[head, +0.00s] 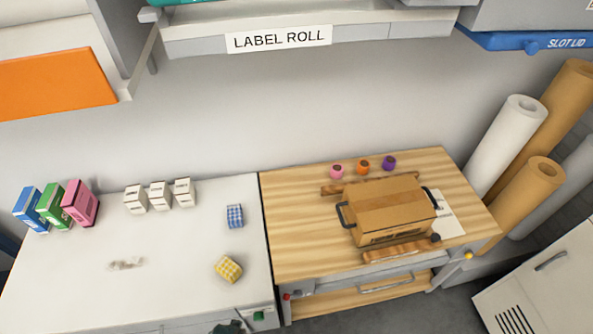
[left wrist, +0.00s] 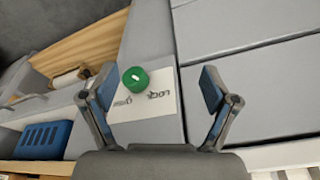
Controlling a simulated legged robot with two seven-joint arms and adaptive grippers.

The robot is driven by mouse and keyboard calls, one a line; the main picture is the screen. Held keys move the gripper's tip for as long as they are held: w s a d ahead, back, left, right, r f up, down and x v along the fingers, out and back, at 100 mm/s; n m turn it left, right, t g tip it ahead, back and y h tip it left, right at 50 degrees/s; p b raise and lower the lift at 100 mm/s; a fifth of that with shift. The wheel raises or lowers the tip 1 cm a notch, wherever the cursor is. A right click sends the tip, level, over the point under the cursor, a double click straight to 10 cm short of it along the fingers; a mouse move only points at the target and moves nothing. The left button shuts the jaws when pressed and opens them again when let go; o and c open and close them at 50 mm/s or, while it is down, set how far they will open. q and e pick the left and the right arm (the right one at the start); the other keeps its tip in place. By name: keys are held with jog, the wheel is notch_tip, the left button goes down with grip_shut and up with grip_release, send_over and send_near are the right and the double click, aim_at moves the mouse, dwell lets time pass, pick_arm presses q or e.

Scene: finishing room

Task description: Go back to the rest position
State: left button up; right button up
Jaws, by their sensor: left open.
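My left gripper (head: 230,327) shows only as a dark tip at the bottom edge of the head view, in front of the white table's front. In the left wrist view the left gripper (left wrist: 156,80) is open, with its two blue-padded fingers wide apart and nothing between them touching. Beyond the fingers is a round green button (left wrist: 135,80) on a white label on a grey front panel; the label's print is upside down. The green button also shows in the head view (head: 258,316). My right gripper is in neither view.
The white table (head: 180,270) bears several small boxes and two checked blocks. The wooden worktop (head: 300,245) holds a brown carton (head: 390,210) with dark handles and three small coloured pots. A blue basket (left wrist: 44,140) and paper rolls (head: 508,135) stand nearby.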

pick_arm(q)
jog(key=s+a+f+g+b, duration=0.1)
jog(key=s+f, duration=0.3)
jog(key=f, duration=0.4)
jog(key=s+f, duration=0.3)
jog(key=f, duration=0.6)
jog(key=s+a+f+b, duration=0.1)
jog(key=s+a+f, duration=0.1)
jog(key=s+f, duration=0.8)
jog(key=s, duration=0.3)
jog(key=shift+s+a+g, duration=0.2)
jog(key=shift+a+g, duration=0.05)
jog(key=shift+g, duration=0.15)
jog(key=shift+o, duration=0.4)
